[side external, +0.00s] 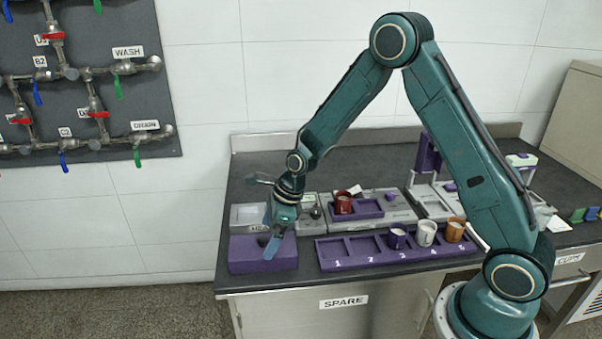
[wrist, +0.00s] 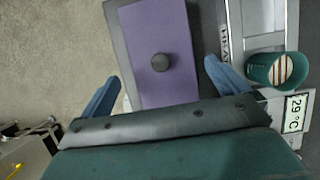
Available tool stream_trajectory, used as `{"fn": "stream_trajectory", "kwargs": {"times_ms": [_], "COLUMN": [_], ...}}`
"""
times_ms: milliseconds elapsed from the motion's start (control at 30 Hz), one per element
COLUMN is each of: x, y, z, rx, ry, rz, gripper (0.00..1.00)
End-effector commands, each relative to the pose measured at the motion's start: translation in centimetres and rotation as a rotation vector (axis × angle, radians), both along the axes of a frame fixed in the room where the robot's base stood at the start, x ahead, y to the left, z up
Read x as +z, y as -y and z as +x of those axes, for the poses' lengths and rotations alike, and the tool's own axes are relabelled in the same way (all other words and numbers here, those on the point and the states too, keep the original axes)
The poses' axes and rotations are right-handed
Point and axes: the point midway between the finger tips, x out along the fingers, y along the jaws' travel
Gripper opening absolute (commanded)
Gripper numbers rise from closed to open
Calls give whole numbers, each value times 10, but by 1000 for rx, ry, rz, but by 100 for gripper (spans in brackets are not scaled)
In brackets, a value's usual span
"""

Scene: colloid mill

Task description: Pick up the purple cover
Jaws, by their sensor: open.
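The purple cover (side external: 250,262) is a flat purple block at the left end of the dark bench in the side view. In the wrist view the purple cover (wrist: 150,25) has a round dark knob (wrist: 161,62) on top. My gripper (side external: 269,238) is over the cover, pointing down, and partly hides its top in the side view. In the wrist view my gripper (wrist: 163,84) has its blue fingers apart, one on each side of the cover's near end. The knob lies between the fingers, slightly ahead of them. Nothing is held, and I cannot tell the exact height gap.
A purple numbered rack (side external: 335,265) right of the cover holds a purple, a white and an orange cup. Behind it a red cup (side external: 343,202) stands on a grey machine. A teal cup-like vessel (wrist: 275,72) and a "29 °C" display (wrist: 294,113) are close to the right finger.

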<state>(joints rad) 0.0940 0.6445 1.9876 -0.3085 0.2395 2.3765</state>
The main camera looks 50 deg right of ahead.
Motion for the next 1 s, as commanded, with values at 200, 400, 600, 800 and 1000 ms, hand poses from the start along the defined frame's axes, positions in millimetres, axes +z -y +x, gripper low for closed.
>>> {"fn": "stream_trajectory", "kwargs": {"times_ms": [200,400,600,800,1000], "x": [-3,-8,-24,-43,-51], "y": [-1,-2,-6,-10,-13], "z": [1,2,8,14,17], "rx": [0,0,1,0,-1], "ry": [0,-1,-3,-3,-2], "rz": [0,0,0,0,0], "gripper": [100,100,100,100,100]}}
